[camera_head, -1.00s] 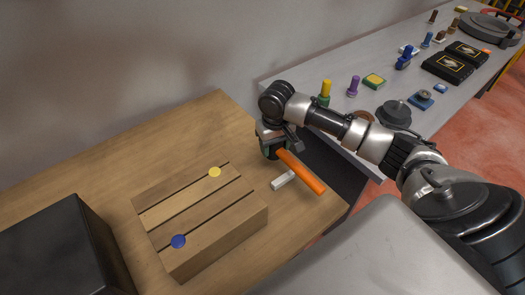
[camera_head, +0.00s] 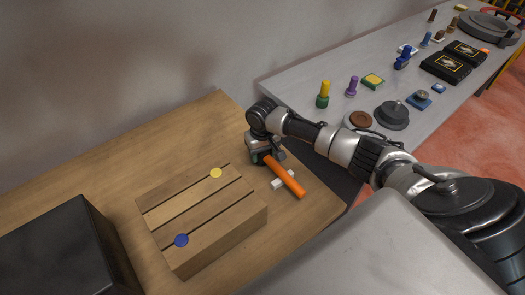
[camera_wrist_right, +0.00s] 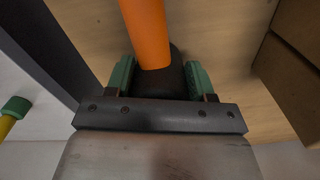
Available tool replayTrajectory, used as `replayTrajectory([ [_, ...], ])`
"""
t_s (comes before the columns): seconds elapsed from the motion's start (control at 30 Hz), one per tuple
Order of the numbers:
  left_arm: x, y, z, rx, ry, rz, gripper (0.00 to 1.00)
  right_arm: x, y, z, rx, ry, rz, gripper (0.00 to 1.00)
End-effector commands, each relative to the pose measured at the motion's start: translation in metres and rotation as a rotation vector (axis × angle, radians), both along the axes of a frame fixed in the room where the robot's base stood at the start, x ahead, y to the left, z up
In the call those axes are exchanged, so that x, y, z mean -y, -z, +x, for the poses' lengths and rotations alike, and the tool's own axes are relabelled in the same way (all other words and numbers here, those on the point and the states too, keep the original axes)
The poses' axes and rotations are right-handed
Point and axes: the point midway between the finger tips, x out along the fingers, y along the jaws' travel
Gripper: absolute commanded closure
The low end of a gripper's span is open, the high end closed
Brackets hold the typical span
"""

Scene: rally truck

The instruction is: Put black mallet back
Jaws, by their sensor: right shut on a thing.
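The mallet has an orange handle (camera_head: 286,178) and a black head. In the wrist view the orange handle (camera_wrist_right: 147,32) runs up from the black head (camera_wrist_right: 163,80) between my green fingers. My right gripper (camera_head: 262,157) is shut on the black head, over the wooden table. In the head view the head is mostly hidden by the gripper, and the handle slants down to the right. I cannot tell whether the mallet touches the table. My left gripper is not in view.
A small white block (camera_head: 278,184) lies beside the handle, partly covered. A slotted wooden block (camera_head: 215,228) with yellow and blue discs stands to the left. A black box (camera_head: 62,250) is at lower left. The grey workbench (camera_head: 300,85) holds several coloured parts.

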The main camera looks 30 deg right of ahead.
Motion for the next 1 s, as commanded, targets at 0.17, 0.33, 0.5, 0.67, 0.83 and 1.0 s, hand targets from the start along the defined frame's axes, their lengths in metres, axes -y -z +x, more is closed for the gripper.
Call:
replayTrajectory([
  [0.17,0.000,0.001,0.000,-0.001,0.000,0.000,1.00,0.000,0.001,0.000,-0.001,0.001,0.000,0.22],
  [0.33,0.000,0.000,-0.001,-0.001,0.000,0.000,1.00,0.000,0.001,0.000,-0.001,0.001,0.000,0.21],
  [0.5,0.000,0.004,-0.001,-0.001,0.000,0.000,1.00,0.000,0.002,0.000,0.000,0.001,0.000,0.21],
  [0.67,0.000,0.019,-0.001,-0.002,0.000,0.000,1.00,0.001,0.007,0.001,0.003,0.002,0.000,0.21],
  [0.83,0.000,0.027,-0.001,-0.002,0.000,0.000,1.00,-0.002,-0.035,0.002,0.006,0.000,0.002,0.21],
  [1.0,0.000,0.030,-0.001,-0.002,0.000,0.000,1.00,-0.004,-0.073,0.003,0.003,0.001,0.002,0.21],
])
